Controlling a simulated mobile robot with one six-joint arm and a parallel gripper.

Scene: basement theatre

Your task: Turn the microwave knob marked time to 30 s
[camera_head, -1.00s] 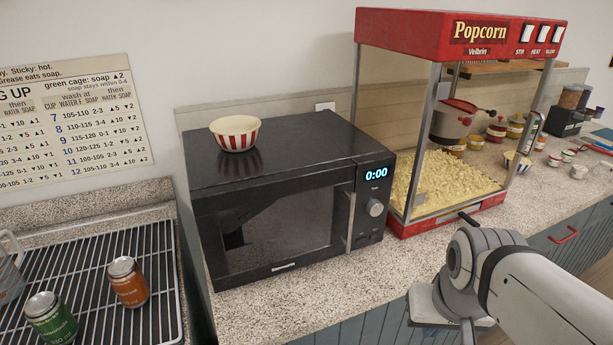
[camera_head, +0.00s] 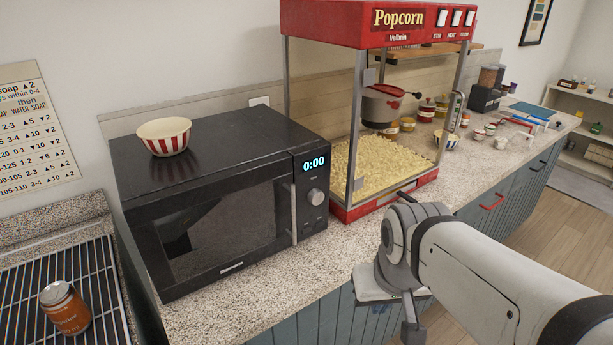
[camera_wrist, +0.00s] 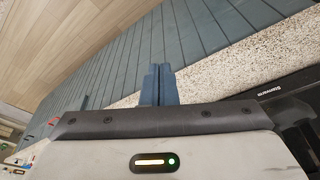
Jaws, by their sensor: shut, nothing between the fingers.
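The black microwave (camera_head: 215,205) stands on the speckled counter with its door shut. Its display (camera_head: 314,163) reads 0:00. A round grey knob (camera_head: 316,197) sits below the display under a small label too small to read. A lower corner of the microwave shows at the right of the wrist view (camera_wrist: 290,98). My gripper (camera_wrist: 156,68) is shut and empty in the wrist view, its fingers in front of the blue-grey cabinet fronts near the counter edge. In the head view my arm is at the lower right, in front of the counter and apart from the microwave; the fingertips are hard to make out there.
A red-and-white striped bowl (camera_head: 164,136) sits on top of the microwave. A red popcorn machine (camera_head: 378,22) stands right of it, close to the knob side. An orange can (camera_head: 65,308) stands on the wire rack (camera_head: 30,270) at left. The counter strip before the microwave is clear.

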